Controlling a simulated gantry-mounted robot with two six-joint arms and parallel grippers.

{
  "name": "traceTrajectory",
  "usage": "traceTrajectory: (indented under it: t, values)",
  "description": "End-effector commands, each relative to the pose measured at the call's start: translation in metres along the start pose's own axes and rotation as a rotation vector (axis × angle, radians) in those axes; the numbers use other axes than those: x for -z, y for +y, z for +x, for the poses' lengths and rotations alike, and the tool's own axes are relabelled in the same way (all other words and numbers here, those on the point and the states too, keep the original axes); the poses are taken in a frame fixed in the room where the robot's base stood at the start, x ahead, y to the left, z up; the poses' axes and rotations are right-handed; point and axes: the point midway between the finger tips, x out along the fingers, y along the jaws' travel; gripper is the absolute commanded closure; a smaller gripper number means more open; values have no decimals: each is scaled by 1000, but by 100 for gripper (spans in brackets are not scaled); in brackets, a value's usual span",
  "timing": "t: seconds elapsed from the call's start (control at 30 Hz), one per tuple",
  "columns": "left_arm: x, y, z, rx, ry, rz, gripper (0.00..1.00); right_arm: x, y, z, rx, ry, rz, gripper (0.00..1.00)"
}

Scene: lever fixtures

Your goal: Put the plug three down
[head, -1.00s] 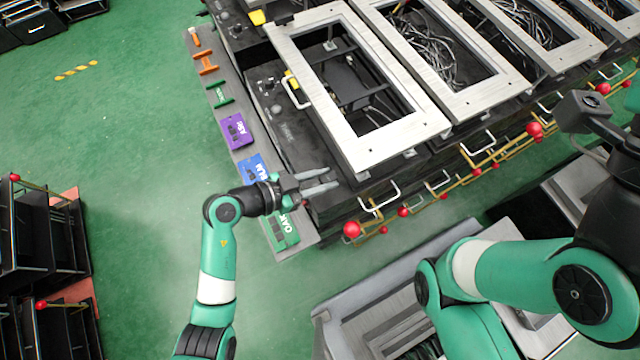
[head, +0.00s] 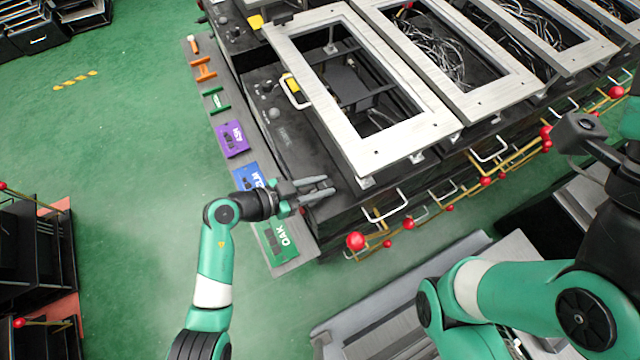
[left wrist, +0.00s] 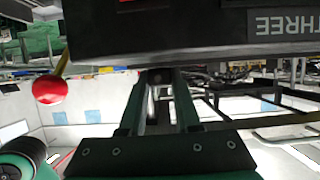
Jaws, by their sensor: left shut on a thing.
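My left gripper (head: 318,187) is at the near left corner of the black fixture (head: 305,150), beside the strip of coloured plates. In the left wrist view a black block (left wrist: 200,30) with a grey label THREE (left wrist: 285,22) fills the top. My left fingers (left wrist: 160,85) reach to its lower edge, with a small dark part between their tips. They are shut on this part; I cannot tell whether it is the plug. A red ball knob (left wrist: 47,90) on a yellow rod is at the left. Only part of my right arm shows, at the right of the head view.
Plates marked OAK (head: 275,242), ELM (head: 250,180) and ASH (head: 232,138) lie on the grey strip at the left. Metal frames, white handles and red knobs (head: 356,241) line the fixtures. Green floor (head: 130,180) is open at the left.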

Motion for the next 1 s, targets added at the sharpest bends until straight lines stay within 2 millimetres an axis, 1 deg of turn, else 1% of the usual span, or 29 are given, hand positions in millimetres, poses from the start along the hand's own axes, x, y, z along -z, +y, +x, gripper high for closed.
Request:
traceTrajectory:
  t: [0.37,0.4,0.53,0.57,1.0]
  values:
    - [-8,0,3,1,-1,-1,100,3,0,3,0,0,0,35]
    - [-9,0,3,1,-1,-1,63,3,0,3,0,0,0,35]
    - [-9,0,3,1,-2,-2,40,3,0,3,0,0,0,35]
    - [-9,0,3,2,-2,-2,39,2,0,3,0,0,0,35]
    - [-9,-1,3,4,-3,-1,39,1,0,1,0,0,0,35]
